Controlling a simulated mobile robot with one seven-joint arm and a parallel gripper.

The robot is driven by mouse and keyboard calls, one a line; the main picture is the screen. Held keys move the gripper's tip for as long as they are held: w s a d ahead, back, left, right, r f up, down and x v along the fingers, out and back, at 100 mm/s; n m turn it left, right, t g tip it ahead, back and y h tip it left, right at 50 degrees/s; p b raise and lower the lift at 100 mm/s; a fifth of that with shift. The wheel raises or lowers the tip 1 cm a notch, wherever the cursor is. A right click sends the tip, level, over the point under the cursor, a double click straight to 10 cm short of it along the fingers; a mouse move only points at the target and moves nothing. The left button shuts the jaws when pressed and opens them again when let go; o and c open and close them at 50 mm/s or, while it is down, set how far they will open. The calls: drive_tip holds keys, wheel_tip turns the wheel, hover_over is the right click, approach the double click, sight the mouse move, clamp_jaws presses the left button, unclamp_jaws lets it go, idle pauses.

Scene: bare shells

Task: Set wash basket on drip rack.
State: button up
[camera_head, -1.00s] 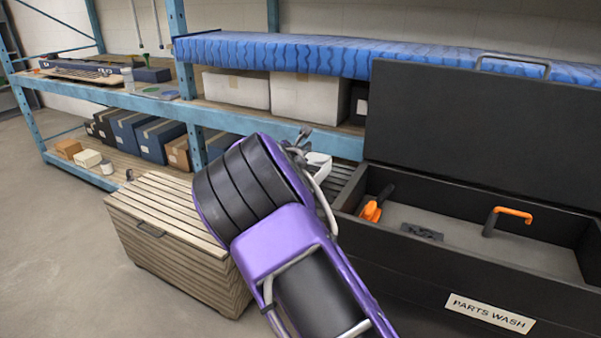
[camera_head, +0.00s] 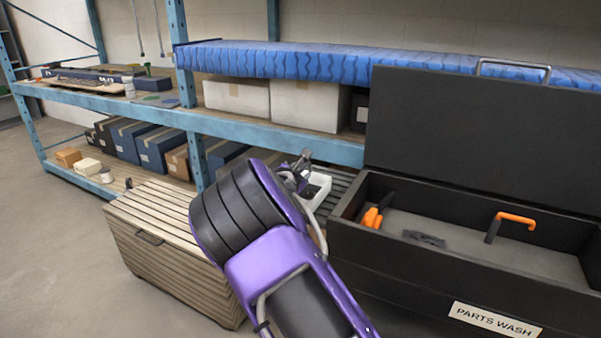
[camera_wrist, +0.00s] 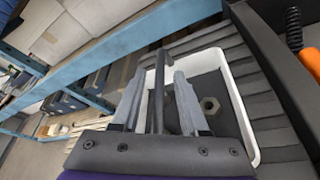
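The wash basket (camera_head: 320,188) is a white-rimmed tray with a dark floor, partly hidden behind my arm. In the wrist view the basket (camera_wrist: 248,138) holds a grey hex nut (camera_wrist: 209,105), with another part half hidden by a finger. The basket appears to sit on the dark slatted drip rack (camera_wrist: 279,122), left of the black washer; the rack also shows in the head view (camera_head: 340,180). My gripper (camera_wrist: 158,78) is over the basket. Its fingers stand apart, with the basket's dark handle bar (camera_wrist: 157,95) between them and gaps visible on both sides.
The black parts washer (camera_head: 400,275) stands open on the right, with orange-handled items inside. A blue shelf beam (camera_head: 270,132) runs close behind the rack, with boxes above and below. A slatted wooden chest (camera_head: 170,240) stands left of my arm.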

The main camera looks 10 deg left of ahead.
drive_tip(key=shift+r, duration=0.2)
drive_tip(key=v, duration=1.2)
